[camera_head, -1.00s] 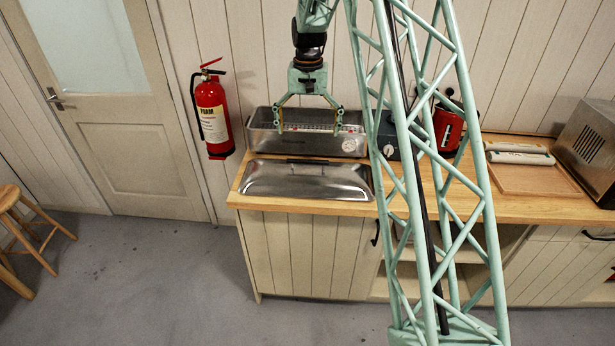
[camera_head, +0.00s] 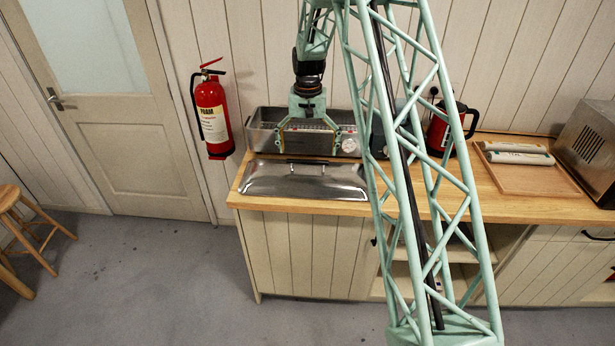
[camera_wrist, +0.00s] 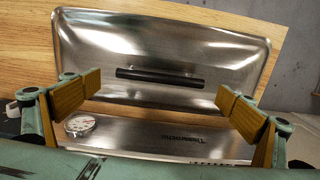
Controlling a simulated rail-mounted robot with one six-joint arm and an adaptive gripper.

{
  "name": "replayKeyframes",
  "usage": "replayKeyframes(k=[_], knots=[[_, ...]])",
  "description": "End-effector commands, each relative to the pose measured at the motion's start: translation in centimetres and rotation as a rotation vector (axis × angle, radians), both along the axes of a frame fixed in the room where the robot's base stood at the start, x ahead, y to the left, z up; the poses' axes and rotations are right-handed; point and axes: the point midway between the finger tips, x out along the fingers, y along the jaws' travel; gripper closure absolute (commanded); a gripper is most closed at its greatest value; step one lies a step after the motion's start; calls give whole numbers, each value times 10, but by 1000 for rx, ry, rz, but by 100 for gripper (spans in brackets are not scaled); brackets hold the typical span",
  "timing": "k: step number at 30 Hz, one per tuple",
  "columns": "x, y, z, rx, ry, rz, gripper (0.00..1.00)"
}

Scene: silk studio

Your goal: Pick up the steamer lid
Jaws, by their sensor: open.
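The steamer lid (camera_head: 305,182) is a shiny steel cover lying on the wooden counter in front of the steamer. In the wrist view the lid (camera_wrist: 160,45) shows its dark bar handle (camera_wrist: 160,77) across the middle. The steel steamer (camera_head: 262,133) stands behind it, open at the top, with a round dial (camera_wrist: 79,124) on its front. My gripper (camera_head: 307,150) is open and empty, above the steamer's front edge and just behind the lid. In the wrist view its fingers (camera_wrist: 160,98) are spread wide on either side of the handle, apart from it.
A red fire extinguisher (camera_head: 212,117) hangs on the wall to the left. A red kettle-like container (camera_head: 446,130), a wooden tray (camera_head: 530,178) and a metal oven (camera_head: 590,150) stand to the right on the counter (camera_head: 480,208). My arm hides part of the counter.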

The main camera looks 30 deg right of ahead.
Motion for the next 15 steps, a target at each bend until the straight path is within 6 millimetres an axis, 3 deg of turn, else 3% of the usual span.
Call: replayKeyframes(k=[8, 15], knots=[[0, 0, -2, 0, 0, 0, 0], [0, 1, -20, 1, 3, 0, 0]])
